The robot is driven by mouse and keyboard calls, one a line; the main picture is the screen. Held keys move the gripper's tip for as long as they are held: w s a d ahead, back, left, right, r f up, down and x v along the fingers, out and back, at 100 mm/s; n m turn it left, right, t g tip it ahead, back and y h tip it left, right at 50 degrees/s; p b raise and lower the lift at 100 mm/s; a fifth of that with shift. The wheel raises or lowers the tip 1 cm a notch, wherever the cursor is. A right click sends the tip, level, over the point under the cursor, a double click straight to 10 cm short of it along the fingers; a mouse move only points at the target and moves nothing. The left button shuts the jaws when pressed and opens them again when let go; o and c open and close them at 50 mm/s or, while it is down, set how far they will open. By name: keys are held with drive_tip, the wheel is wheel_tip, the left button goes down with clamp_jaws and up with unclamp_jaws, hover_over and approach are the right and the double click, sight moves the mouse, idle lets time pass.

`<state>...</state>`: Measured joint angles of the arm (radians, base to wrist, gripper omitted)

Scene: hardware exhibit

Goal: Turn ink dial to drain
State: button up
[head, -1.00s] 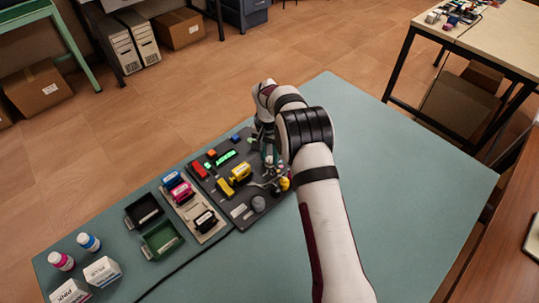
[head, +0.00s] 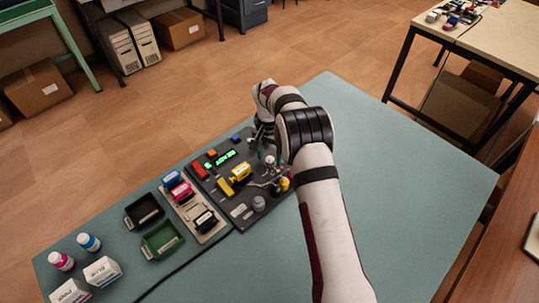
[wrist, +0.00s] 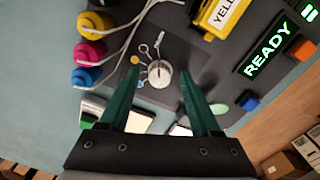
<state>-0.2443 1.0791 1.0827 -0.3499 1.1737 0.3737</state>
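The ink dial (wrist: 159,74) is a small pale round knob on a dark panel (wrist: 120,40) in the wrist view. Several small icons, one a yellow-orange drop, lie around its left and upper side. Its pointer direction is too small to tell surely. My gripper (wrist: 159,76) is open, with one green finger on each side of the dial in the picture and gaps showing. Nothing is held. In the head view a pale knob (head: 270,160) that looks like the dial shows just below my gripper (head: 264,138), whose fingers are mostly hidden.
Yellow, magenta and blue bottles (wrist: 90,52) with tubes stand left of the dial in the wrist view. A yellow cartridge (wrist: 222,16), a lit READY display (wrist: 265,54) and a blue button (wrist: 249,102) lie right. Trays (head: 162,240) stand left on the table; its right side is clear.

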sight(268, 158)
drive_tip(key=shift+r, duration=0.1)
wheel_tip(268, 158, up, 16)
drive_tip(key=shift+a+f, duration=0.2)
drive_tip(key=shift+a, duration=0.05)
drive_tip(key=shift+r, duration=0.1)
drive_tip(key=s+d+r, duration=0.3)
drive_tip(key=s, duration=0.3)
drive_tip(key=s+d+r+y, duration=0.1)
drive_tip(key=s+d+r, duration=0.15)
drive_tip(key=s, duration=0.45)
drive_tip(key=s+d+r, duration=0.2)
drive_tip(key=s+r, duration=0.2)
drive_tip(key=s, duration=0.2)
drive_tip(key=s+d+f, duration=0.1)
drive_tip(key=s+f, duration=0.1)
drive_tip(key=s, duration=0.7)
drive_tip(key=s+f+y, duration=0.1)
drive_tip(key=s+f, duration=0.2)
drive_tip(key=s, duration=0.7)
drive_tip(key=shift+d+f+m, duration=0.3)
drive_tip(key=shift+d, duration=0.05)
